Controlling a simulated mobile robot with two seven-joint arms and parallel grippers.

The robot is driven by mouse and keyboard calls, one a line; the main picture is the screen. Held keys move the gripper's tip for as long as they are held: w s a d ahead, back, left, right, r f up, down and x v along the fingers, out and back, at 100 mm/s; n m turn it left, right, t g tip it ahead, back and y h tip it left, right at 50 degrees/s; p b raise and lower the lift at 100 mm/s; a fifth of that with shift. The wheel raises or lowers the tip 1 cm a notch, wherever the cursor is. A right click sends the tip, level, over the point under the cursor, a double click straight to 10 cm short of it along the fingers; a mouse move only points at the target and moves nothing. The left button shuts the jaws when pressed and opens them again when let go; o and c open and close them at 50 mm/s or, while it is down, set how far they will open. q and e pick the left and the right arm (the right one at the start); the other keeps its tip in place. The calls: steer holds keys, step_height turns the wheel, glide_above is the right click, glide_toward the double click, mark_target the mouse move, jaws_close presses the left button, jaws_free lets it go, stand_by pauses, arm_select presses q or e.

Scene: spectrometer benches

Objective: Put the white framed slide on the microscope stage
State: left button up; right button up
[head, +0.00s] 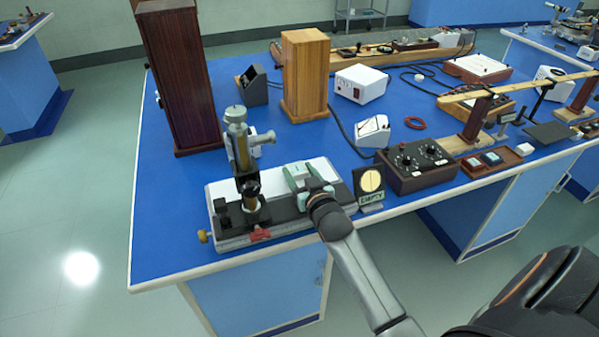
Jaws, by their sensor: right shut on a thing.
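My right gripper (297,176) is over the right part of the microscope's base, with its pale green fingers shut on a small pale piece (301,169), which looks like the white framed slide. The fingers partly hide it. The brass and grey microscope (240,150) stands upright at the front left of the bench. Its dark stage (280,209) lies below the objective, left of the gripper. The held piece is apart from the objective. I cannot tell whether it touches the surface below. My left gripper is not in view.
A wooden tray (497,169) with small slides lies farther right. Tall wooden cabinets (180,80) stand behind. The blue bench top left of the microscope is clear.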

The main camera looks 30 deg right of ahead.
steer(key=shift+f, duration=0.1)
steer(key=o, duration=1.4)
steer(key=shift+c, duration=0.2)
steer(key=v, duration=1.2)
steer(key=shift+a+p, duration=0.1)
steer(key=shift+p, duration=0.25)
